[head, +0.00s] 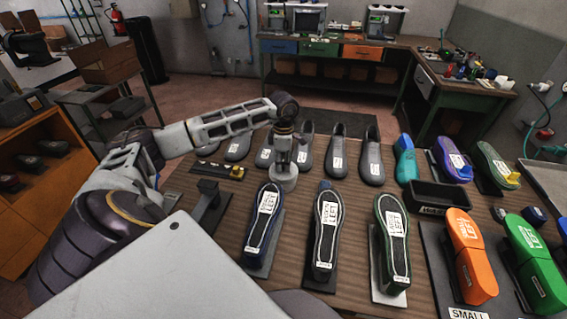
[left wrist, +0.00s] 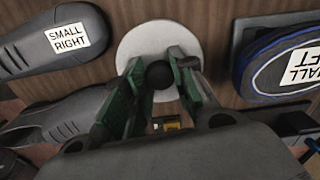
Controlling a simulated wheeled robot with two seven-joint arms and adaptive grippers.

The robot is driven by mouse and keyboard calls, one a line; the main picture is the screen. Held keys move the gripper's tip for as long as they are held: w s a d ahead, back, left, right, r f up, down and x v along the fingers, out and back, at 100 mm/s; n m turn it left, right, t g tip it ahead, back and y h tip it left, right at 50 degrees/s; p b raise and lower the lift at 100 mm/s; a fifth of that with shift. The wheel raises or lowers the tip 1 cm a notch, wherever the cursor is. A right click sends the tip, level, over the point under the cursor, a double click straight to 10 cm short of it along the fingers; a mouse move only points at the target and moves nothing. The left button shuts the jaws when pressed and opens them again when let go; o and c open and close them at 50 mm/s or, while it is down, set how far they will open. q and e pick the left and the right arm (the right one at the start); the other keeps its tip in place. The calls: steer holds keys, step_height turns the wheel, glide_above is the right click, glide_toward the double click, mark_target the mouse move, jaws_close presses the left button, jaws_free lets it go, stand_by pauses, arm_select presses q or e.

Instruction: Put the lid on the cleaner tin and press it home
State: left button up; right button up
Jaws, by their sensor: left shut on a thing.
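My left gripper (head: 284,150) reaches in over the table, pointing down at a pale round piece (head: 284,180) behind the row of soles. In the left wrist view its green-padded fingers (left wrist: 158,82) are closed around a dark round knob (left wrist: 158,75). The knob sits at the middle of a pale grey disc, the lid (left wrist: 135,48). The fingers and wrist hide part of the disc. The cleaner tin cannot be told apart from the lid, and I cannot tell how the lid sits. My right gripper is not in view.
Sole-up shoes on stands, including a blue-edged one (head: 264,222), stand in front of the lid. Dark grey shoes (head: 336,150) line the back. A black tray (head: 437,196) and orange shoe (head: 470,255) are at right. A dark stand (head: 207,205) is close at left.

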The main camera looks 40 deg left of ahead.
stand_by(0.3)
arm_select(q)
steer(key=shift+f+b, duration=0.3)
stand_by(0.7)
steer(key=shift+f, duration=0.25)
steer(key=shift+f+b, duration=0.25)
steer(key=shift+b, duration=0.2)
stand_by(0.4)
steer(key=shift+f, duration=0.15)
stand_by(0.7)
